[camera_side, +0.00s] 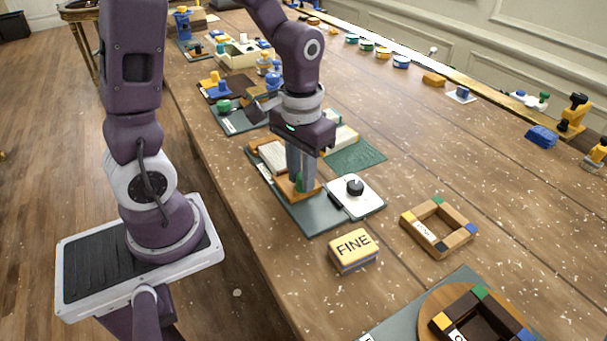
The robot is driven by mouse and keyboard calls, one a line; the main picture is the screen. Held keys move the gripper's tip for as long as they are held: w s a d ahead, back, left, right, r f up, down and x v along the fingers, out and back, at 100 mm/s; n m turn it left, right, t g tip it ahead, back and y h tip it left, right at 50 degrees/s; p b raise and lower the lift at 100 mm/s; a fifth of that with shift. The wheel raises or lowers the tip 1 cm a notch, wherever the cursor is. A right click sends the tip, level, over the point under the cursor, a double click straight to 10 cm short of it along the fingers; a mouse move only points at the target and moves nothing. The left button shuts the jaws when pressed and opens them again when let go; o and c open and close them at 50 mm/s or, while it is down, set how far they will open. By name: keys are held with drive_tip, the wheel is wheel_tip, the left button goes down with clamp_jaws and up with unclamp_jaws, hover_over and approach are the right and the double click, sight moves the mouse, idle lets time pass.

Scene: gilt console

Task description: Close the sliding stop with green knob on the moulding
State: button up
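My gripper (303,186) points straight down over a wooden piece (285,190) on a grey-green board (309,220) near the table's middle. Its two grey fingers are close together, with a small green part (299,181) showing between them, low down. This may be the green knob of the sliding stop; the fingers hide most of it. I cannot tell whether the fingers touch or grip it. The stop's position along the wooden piece is also hidden.
A white plate with a black knob (355,186) stands right beside the fingers. A block marked FINE (353,250) and a wooden square frame (438,226) are nearer the camera. A green mat (357,157) lies behind.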

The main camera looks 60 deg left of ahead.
drive_tip(key=o, duration=0.4)
drive_tip(key=shift+r, duration=0.15)
wheel_tip(320, 180, up, 6)
drive_tip(key=shift+r, duration=0.45)
drive_tip(key=shift+s+r, duration=0.15)
drive_tip(key=shift+r, duration=0.05)
drive_tip(key=s+d+r+m+t, duration=0.1)
drive_tip(key=s+r+t, duration=0.1)
drive_tip(key=s, duration=0.1)
drive_tip(key=s+d+r+m+t, duration=0.1)
drive_tip(key=s+r, duration=0.1)
drive_tip(key=s, duration=0.2)
drive_tip(key=s+d+r+m+t, duration=0.1)
drive_tip(key=s+r+t, duration=0.1)
drive_tip(key=s+r, duration=0.1)
drive_tip(key=shift+s+d+t, duration=0.2)
drive_tip(key=shift+d+t, duration=0.05)
drive_tip(key=shift+t, duration=0.05)
